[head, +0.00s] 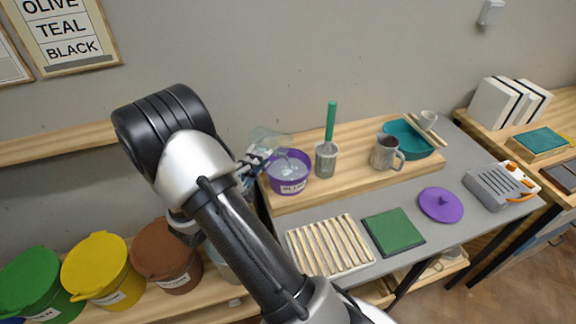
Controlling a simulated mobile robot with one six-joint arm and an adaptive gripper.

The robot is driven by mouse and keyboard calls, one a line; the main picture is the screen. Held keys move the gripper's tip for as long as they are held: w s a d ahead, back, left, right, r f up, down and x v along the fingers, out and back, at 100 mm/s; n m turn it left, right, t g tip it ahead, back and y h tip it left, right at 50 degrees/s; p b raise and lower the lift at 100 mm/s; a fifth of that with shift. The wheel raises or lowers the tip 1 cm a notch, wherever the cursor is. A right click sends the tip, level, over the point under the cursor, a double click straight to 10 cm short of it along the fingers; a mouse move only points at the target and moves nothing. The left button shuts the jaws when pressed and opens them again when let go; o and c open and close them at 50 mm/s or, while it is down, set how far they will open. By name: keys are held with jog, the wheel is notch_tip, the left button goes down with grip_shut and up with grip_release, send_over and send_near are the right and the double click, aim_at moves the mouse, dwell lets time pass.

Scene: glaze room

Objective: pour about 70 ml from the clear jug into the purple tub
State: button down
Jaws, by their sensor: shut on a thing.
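My gripper (254,163) is shut on the jug at the tub's left; my arm partly hides the hold. A pale streak shows between the jug and the tub's contents, but I cannot tell clearly whether it is liquid falling. The level in the jug is too small to read.
Right of the tub stand a grey cup (326,160) with a green-handled tool, a mug (385,153) and a teal bowl (408,140). In front lie a slatted rack (329,246), a green tile (393,231) and a purple lid (441,204). Lidded buckets (104,268) stand lower left.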

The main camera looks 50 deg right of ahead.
jog(key=shift+s+f+b, duration=0.1)
jog(key=shift+s+b, duration=0.05)
jog(key=shift+b, duration=0.15)
jog(key=shift+w, duration=0.2)
jog(key=shift+m+b, duration=0.5)
jog(key=shift+b, duration=0.15)
jog(key=shift+p, duration=0.3)
